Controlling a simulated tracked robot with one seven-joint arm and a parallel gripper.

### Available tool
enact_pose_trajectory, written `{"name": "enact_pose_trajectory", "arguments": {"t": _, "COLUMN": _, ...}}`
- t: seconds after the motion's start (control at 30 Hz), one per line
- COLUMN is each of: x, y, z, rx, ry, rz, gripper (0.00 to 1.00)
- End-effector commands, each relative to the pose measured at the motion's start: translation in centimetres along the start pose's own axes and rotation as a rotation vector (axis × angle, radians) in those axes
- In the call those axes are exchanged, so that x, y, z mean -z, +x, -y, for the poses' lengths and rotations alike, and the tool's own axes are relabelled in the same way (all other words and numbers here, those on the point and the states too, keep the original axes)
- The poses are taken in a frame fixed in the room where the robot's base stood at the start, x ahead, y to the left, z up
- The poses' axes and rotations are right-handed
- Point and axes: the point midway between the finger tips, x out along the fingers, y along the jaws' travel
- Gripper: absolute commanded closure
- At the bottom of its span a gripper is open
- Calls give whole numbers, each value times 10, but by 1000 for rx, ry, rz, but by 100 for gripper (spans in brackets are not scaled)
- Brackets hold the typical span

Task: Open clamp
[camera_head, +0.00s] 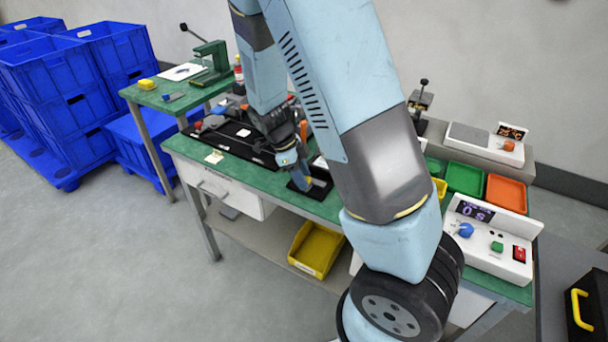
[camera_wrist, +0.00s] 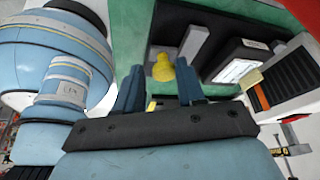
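In the wrist view, a yellow knob (camera_wrist: 163,67) on a grey lever (camera_wrist: 193,48) stands on a black fixture (camera_wrist: 222,22); it appears to be the clamp's handle. My gripper (camera_wrist: 160,84) is open, with its two dark blue fingers on either side of the knob. A small gap shows at the left finger; the right finger is very close to the knob, and I cannot tell if it touches. In the head view my gripper (camera_head: 303,167) points down low over a small black fixture (camera_head: 311,188) at the green bench's front edge. The clamp is mostly hidden there.
My arm covers the middle of the bench (camera_head: 236,168). A black tray (camera_head: 236,138) with tools lies left of the gripper. Green (camera_head: 464,178) and orange (camera_head: 506,193) trays and a control box (camera_head: 492,240) stand right. A yellow bin (camera_head: 316,249) sits below.

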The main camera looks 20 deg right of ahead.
Motion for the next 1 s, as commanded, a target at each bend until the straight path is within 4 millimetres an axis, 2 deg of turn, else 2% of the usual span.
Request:
{"name": "enact_pose_trajectory", "arguments": {"t": 0.03, "x": 0, "y": 0, "z": 0, "rx": 0, "ry": 0, "rz": 0, "gripper": 59}}
{"name": "enact_pose_trajectory", "arguments": {"t": 0.17, "x": 1, "y": 0, "z": 0, "rx": 0, "ry": 1, "rz": -1, "gripper": 46}}
{"name": "enact_pose_trajectory", "arguments": {"t": 0.4, "x": 1, "y": 0, "z": 0, "rx": 0, "ry": 1, "rz": -1, "gripper": 45}}
{"name": "enact_pose_trajectory", "arguments": {"t": 0.53, "x": 1, "y": -6, "z": 1, "rx": 1, "ry": 1, "rz": 0, "gripper": 45}}
{"name": "enact_pose_trajectory", "arguments": {"t": 0.67, "x": 0, "y": -24, "z": 1, "rx": 2, "ry": 0, "rz": 1, "gripper": 45}}
{"name": "enact_pose_trajectory", "arguments": {"t": 1.0, "x": 0, "y": -90, "z": 1, "rx": 2, "ry": 0, "rz": 2, "gripper": 45}}
